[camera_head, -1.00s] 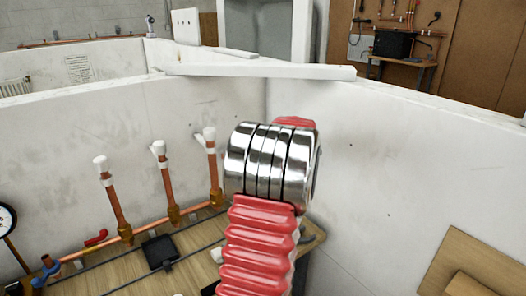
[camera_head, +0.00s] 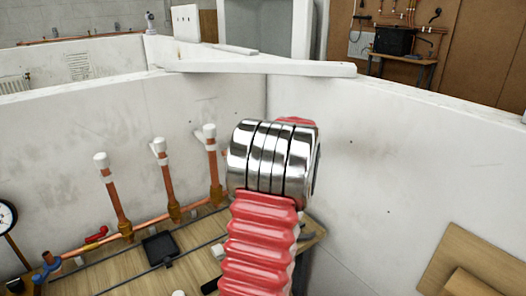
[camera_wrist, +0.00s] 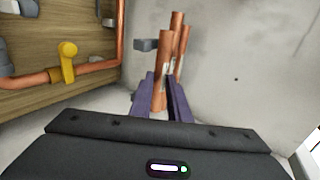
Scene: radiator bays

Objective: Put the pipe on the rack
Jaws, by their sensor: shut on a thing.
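In the wrist view my gripper (camera_wrist: 161,88) has its two purple fingers closed around a copper pipe (camera_wrist: 159,90). More copper pipe (camera_wrist: 178,38) shows just beyond it, close to the pale wall; I cannot tell whether these pieces touch the held one. A small grey block (camera_wrist: 145,44) sits beside the pipes and may be part of the rack, but I cannot tell. In the head view my own red and metal arm hides the gripper and the held pipe.
Several upright copper pipes with white caps (camera_head: 107,190) rise from the wooden bench (camera_head: 135,266) at left. A yellow-handled valve (camera_wrist: 68,60) is on the left in the wrist view. White walls (camera_head: 400,180) enclose the bay. A wooden board (camera_head: 470,262) is at lower right.

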